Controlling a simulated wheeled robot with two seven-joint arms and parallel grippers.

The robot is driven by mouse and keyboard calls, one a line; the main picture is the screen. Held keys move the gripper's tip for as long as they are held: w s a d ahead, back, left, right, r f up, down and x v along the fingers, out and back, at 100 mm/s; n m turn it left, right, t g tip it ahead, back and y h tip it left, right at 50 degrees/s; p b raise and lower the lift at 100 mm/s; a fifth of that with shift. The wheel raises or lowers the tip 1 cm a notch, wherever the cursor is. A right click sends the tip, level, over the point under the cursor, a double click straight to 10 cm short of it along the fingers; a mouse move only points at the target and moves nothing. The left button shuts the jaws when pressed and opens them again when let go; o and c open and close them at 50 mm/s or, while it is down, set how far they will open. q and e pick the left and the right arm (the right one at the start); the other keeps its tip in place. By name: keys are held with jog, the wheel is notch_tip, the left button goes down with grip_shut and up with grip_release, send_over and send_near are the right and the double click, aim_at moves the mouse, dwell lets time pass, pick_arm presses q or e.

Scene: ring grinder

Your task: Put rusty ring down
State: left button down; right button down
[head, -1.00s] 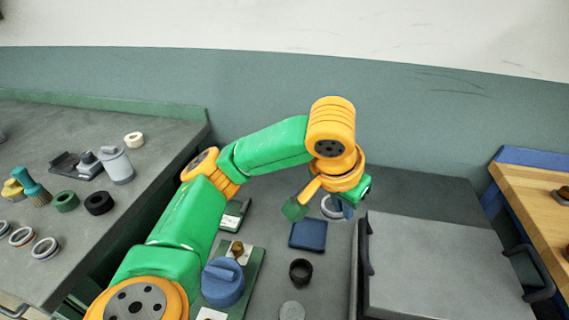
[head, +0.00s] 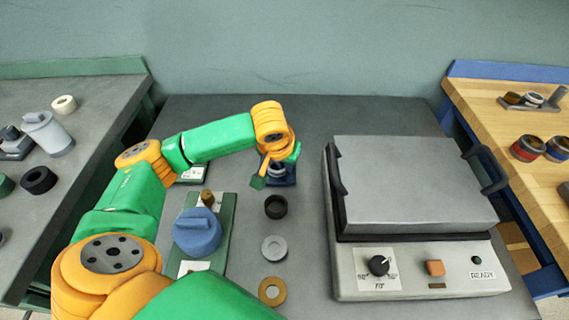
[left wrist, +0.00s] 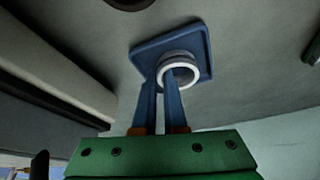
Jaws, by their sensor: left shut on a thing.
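A pale grey-white ring (left wrist: 179,71) is at the fingertips of my left gripper (left wrist: 160,82) in the left wrist view. One blue finger passes inside the ring and the other is outside, shut on its wall. No rust can be made out on it. The ring is over the square blue pad (left wrist: 142,54); whether it touches the pad I cannot tell. In the head view my left gripper (head: 271,174) is over the blue pad (head: 290,181) and mostly hides the ring. My right gripper is not in view.
A black ring (head: 276,207), a grey disc (head: 274,248) and a brass washer (head: 272,291) lie in front of the pad. A green board with a blue knob (head: 198,232) is at left. A grey lidded machine (head: 415,190) stands at right.

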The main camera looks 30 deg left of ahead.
pick_arm(q)
jog(key=c, duration=1.3)
grip_release()
jog(key=shift+o, duration=0.2)
jog(key=p+v, duration=0.2)
jog(key=v, duration=1)
jog(key=shift+s, duration=0.1)
